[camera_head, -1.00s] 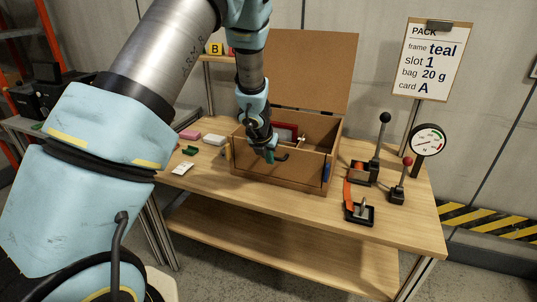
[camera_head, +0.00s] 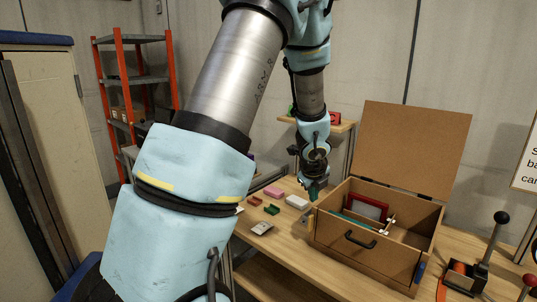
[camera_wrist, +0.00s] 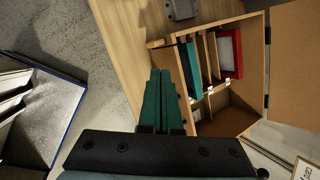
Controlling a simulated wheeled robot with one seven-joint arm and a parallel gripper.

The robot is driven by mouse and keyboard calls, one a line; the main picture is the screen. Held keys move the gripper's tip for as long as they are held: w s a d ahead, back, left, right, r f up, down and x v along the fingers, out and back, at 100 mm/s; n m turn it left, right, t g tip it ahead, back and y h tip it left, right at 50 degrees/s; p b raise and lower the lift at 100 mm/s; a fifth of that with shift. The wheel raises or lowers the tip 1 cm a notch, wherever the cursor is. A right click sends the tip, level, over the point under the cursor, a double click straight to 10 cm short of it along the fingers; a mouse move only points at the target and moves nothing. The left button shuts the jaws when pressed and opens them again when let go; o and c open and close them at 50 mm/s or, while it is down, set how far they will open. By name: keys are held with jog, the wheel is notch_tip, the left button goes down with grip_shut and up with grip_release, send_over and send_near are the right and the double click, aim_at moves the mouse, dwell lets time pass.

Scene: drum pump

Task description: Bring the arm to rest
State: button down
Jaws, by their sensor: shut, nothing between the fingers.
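My gripper (camera_head: 313,190) hangs over the bench just left of the open wooden box, above the table top. In the wrist view its two green fingers (camera_wrist: 160,75) lie side by side, closed, with nothing between them. The wooden box (camera_head: 365,262) stands with its lid raised at the back and a black handle on its front. Inside it, a red-framed piece (camera_head: 369,207) and a teal piece (camera_wrist: 192,70) stand in the slots. My gripper is apart from these pieces.
Pink (camera_head: 274,191) and white (camera_head: 297,202) blocks and small green and red pieces lie left of the box. A black-knobbed lever (camera_head: 490,245) stands to its right. Orange shelving (camera_head: 122,90) is behind left. A blue-edged bin (camera_wrist: 40,115) shows on the wrist view's left.

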jog(key=s+a+r+n+y+b, duration=0.15)
jog(key=s+a+n, duration=0.25)
jog(key=a+n, duration=0.85)
jog(key=s+a+n+g, duration=0.2)
jog(key=s+a+n, duration=0.2)
jog(key=s+n, duration=0.3)
jog(key=s+a+n+g+b, duration=0.1)
jog(key=s+a+n, duration=0.4)
jog(key=n, duration=0.5)
jog(key=shift+s+f+g+b, duration=0.15)
jog(key=shift+s+g+b, duration=0.2)
jog(key=shift+s, duration=0.65)
jog(key=c, duration=1.6)
grip_release()
jog(key=shift+a, duration=0.1)
